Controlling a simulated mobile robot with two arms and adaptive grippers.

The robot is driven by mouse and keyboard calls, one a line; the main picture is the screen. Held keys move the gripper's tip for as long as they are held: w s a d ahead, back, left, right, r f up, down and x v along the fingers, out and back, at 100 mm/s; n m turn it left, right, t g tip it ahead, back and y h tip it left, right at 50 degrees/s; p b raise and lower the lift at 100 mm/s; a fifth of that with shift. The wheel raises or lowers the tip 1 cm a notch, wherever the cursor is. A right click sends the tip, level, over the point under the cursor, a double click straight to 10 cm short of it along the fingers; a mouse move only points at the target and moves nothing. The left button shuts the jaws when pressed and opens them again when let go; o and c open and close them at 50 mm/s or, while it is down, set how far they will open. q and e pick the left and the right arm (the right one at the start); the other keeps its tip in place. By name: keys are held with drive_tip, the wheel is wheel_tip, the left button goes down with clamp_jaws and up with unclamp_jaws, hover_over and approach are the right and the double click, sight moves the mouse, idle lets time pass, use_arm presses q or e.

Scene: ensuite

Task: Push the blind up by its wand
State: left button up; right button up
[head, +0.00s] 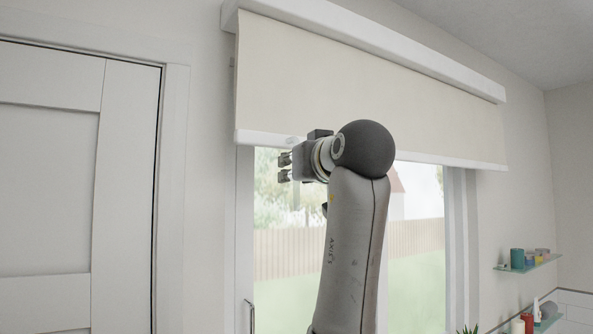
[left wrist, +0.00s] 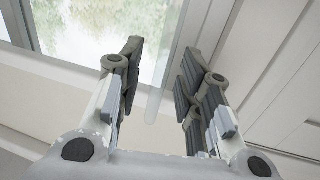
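The cream roller blind (head: 370,85) hangs part-way down over the window, with a white bottom bar (head: 450,160). My left gripper (head: 284,167) is just below that bar near its left end, pointing left. In the left wrist view, my left gripper (left wrist: 160,80) has its two fingers spread apart. A slim pale rod (left wrist: 153,105), which looks like the wand, shows between the fingers with a gap on both sides. In the head view the wand cannot be made out; my arm and gripper cover part of this area. My right gripper is not in view.
A white panelled door (head: 50,180) stands on the left. The window (head: 415,240) is behind my arm. Glass shelves (head: 528,263) with small bottles and jars are at the far right. The space left of the gripper, before the wall, looks clear.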

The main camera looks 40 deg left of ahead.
use_arm(q)
drive_tip(key=v, duration=1.1)
drive_tip(key=shift+d, duration=0.2)
